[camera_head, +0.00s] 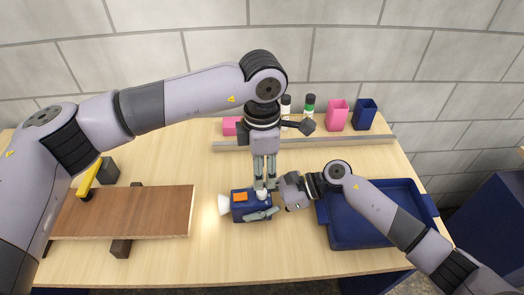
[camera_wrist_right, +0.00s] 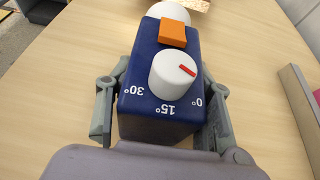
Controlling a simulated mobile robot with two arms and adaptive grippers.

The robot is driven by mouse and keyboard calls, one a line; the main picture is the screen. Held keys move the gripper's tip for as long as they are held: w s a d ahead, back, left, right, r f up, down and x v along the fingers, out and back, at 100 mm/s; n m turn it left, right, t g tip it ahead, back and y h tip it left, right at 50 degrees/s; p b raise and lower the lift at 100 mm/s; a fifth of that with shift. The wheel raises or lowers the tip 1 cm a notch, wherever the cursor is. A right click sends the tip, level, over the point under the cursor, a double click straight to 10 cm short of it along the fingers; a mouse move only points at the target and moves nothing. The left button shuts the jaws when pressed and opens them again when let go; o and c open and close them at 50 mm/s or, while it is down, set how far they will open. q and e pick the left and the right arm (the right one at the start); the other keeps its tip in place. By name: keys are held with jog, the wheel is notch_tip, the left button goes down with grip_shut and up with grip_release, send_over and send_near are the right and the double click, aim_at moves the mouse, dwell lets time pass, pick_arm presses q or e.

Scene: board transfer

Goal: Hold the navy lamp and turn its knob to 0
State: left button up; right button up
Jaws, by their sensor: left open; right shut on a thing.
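The navy lamp (camera_head: 238,214) lies on the wooden table, its white shade facing left and an orange button (camera_head: 240,197) on top. My right gripper (camera_wrist_right: 165,110) is shut across the lamp's body, one finger on each side. The white knob (camera_wrist_right: 172,78) has a red mark pointing right and slightly down, toward the side of the 0° label (camera_wrist_right: 197,101). The 15° and 30° labels also show. My left gripper (camera_head: 265,185) points down over the knob end, open. It does not show in the right wrist view, so its exact gap to the knob is unclear.
A blue tray (camera_head: 345,238) stands at the right, partly under my right arm. A brown board (camera_head: 135,212) lies at the left on dark supports. A grey ledge (camera_head: 350,141) runs along the back, with bottles, pink and blue containers behind it.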

pick_arm(q)
jog(key=shift+r, duration=2.45)
pick_arm(e)
jog(key=o, duration=1.4)
